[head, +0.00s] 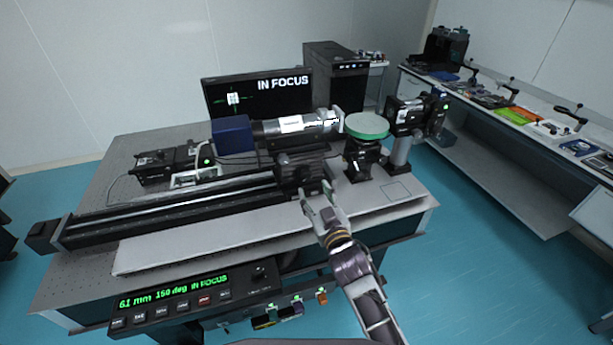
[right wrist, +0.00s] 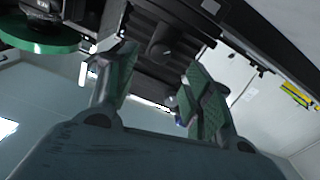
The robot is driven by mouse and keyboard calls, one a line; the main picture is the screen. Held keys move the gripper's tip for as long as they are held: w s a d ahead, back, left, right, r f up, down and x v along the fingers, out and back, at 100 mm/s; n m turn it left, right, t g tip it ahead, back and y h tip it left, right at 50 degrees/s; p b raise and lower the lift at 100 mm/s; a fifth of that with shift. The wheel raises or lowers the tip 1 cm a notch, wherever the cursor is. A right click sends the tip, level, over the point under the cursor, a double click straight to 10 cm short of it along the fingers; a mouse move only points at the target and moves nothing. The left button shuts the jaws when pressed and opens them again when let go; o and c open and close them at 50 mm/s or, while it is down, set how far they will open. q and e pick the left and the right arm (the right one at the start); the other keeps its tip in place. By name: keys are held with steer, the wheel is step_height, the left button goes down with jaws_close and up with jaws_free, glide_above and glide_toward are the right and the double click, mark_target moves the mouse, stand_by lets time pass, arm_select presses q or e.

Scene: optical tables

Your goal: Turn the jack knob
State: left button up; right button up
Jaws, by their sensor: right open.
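A round green-topped stand (head: 366,126) rises from a black base at the right end of the optical table. The green disc also shows at the upper left of the right wrist view (right wrist: 38,42). A dark knob (right wrist: 162,48) on a black block shows beyond and between my right fingers in the right wrist view; I cannot tell for sure whether it is the jack knob. My right gripper (head: 318,194) is open and empty, at the front of the black rail carriage (head: 300,170). In the right wrist view its green-padded fingers (right wrist: 158,88) stand apart. My left gripper is not in view.
A long black rail (head: 170,212) crosses the table. A camera barrel (head: 295,125) lies above the carriage, and a second instrument (head: 412,113) stands right of the disc. A monitor (head: 258,95) reads "IN FOCUS". The front panel (head: 190,300) reads "6.1 mm 150 deg IN FOCUS".

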mark_target(307, 177)
steer(key=shift+p+x, duration=0.5)
steer(key=shift+x, duration=3.75)
steer(key=shift+f, duration=0.1)
steer(key=c, duration=1)
steer(key=shift+m+p, duration=0.55)
steer(key=shift+m, duration=0.35)
